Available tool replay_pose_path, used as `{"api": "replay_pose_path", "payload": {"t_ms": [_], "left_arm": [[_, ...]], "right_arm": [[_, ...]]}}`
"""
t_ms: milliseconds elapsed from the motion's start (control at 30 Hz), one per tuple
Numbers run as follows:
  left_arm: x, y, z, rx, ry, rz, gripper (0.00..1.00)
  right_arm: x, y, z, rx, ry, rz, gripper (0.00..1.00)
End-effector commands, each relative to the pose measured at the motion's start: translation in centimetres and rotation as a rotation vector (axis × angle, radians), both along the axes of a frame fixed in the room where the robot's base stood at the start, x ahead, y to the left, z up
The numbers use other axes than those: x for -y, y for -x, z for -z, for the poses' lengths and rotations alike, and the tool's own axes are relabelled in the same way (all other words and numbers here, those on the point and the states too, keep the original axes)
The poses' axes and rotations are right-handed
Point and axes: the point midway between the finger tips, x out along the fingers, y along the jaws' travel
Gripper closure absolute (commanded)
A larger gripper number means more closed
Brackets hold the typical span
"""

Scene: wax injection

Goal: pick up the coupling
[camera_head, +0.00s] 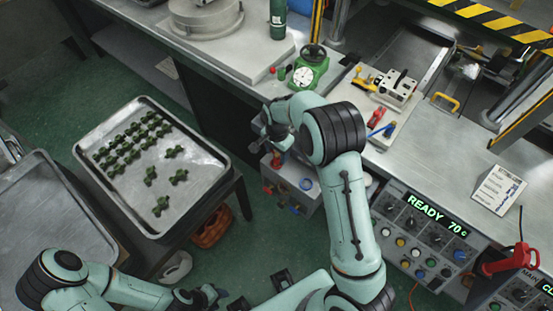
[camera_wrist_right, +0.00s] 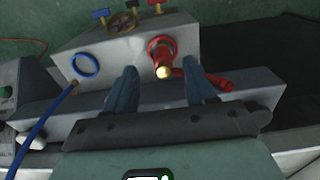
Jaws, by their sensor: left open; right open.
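A red fitting with a brass tip, which looks like the coupling (camera_wrist_right: 162,52), sits at the front of a grey box in the right wrist view. My right gripper (camera_wrist_right: 160,76) is open, its two fingers spread to either side of the brass tip in that view; I cannot tell the distance left, and no contact shows. In the head view my right gripper (camera_head: 268,131) is above the grey box (camera_head: 291,196), and the arm partly hides that area. My left gripper (camera_head: 212,295) is low at the bottom edge, open and away from the box.
The box carries a blue ring (camera_wrist_right: 85,65) with a blue hose and small valves. A metal tray (camera_head: 112,192) with several green pieces stands at left.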

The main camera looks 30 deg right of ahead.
Motion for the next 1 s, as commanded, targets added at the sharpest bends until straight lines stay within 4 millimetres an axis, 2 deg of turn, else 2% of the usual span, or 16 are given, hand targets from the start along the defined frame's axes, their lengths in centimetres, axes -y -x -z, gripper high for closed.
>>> {"api": "replay_pose_path", "payload": {"t_ms": [200,300,567,600,767,1000], "left_arm": [[0.0,-0.3,-0.4,0.003,0.000,0.000,0.57],[0.0,-0.2,-0.3,0.002,0.000,0.000,0.57],[0.0,-0.2,-0.3,0.002,0.000,0.000,0.57],[0.0,-0.2,-0.3,0.002,0.000,0.000,0.57],[0.0,-0.2,-0.3,0.002,0.000,0.000,0.57],[0.0,-0.2,-0.3,0.002,0.000,0.000,0.57]], "right_arm": [[0.0,-0.3,3.3,-0.004,0.000,0.000,0.45],[0.0,-0.3,4.4,-0.004,-0.001,0.000,0.45],[0.0,-0.4,4.7,0.000,-0.001,-0.001,0.45],[0.0,-0.4,4.7,0.000,-0.001,-0.001,0.48],[0.0,-0.4,4.7,-0.001,-0.001,-0.001,1.00],[0.0,-0.4,4.6,0.000,-0.001,-0.001,1.00]]}}
